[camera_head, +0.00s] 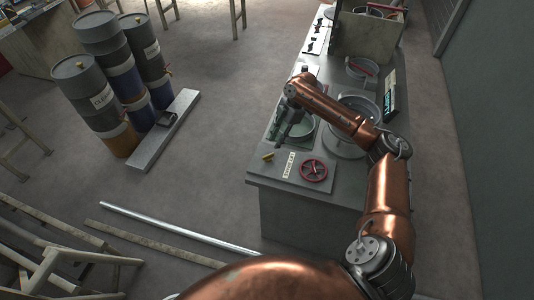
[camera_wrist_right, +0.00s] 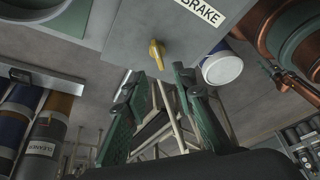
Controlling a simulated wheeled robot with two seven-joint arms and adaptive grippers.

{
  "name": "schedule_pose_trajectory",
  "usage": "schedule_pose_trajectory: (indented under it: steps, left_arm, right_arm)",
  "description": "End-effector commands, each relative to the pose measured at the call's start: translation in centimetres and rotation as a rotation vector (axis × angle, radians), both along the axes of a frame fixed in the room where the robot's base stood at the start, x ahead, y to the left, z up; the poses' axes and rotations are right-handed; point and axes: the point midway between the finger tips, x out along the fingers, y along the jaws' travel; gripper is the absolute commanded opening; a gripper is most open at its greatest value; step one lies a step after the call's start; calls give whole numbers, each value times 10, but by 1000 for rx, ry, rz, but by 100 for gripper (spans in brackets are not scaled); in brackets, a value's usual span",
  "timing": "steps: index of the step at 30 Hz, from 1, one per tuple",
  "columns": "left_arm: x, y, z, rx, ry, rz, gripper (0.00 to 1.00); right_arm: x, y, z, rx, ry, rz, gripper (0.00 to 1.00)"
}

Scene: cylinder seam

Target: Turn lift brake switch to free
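A small yellow switch (camera_head: 268,157) sits at the front left corner of the grey bench, beside a white label (camera_head: 289,165). In the right wrist view the yellow switch (camera_wrist_right: 157,54) sticks out from a grey panel, and the label (camera_wrist_right: 203,10) reads "BRAKE". The switch's marked positions are not legible. My right gripper (camera_head: 283,135) is over the bench, just behind the switch. In the wrist view its two dark green fingers (camera_wrist_right: 162,105) stand apart with nothing between them, and the switch appears beyond the fingertips, apart from them. My left gripper is not in view.
A red handwheel (camera_head: 313,169) is mounted to the right of the label. Round basins (camera_head: 358,107) and a dark display (camera_head: 390,95) are farther back on the bench (camera_head: 310,205). Drums (camera_head: 95,95) stand at left; a metal pipe (camera_head: 175,228) lies on the floor.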

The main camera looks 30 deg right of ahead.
Motion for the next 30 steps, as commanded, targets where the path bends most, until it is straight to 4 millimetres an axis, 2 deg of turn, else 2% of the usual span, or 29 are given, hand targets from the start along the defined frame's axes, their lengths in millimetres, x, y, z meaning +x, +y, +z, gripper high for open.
schedule_pose_trajectory:
  steps: [2, 5, 12, 18, 30]
  left_arm:
    - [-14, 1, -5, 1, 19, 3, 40]
    - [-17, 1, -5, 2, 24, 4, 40]
    - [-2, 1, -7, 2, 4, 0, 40]
    - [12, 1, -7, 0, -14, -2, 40]
    - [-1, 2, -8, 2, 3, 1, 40]
  right_arm:
    - [1, 2, -7, 1, 1, 2, 25]
    - [1, 5, -15, 2, 3, 2, 25]
    - [2, 20, -50, 1, 3, 3, 25]
    - [3, 29, -70, 0, 2, 3, 25]
    - [3, 31, -76, 0, 1, 2, 23]
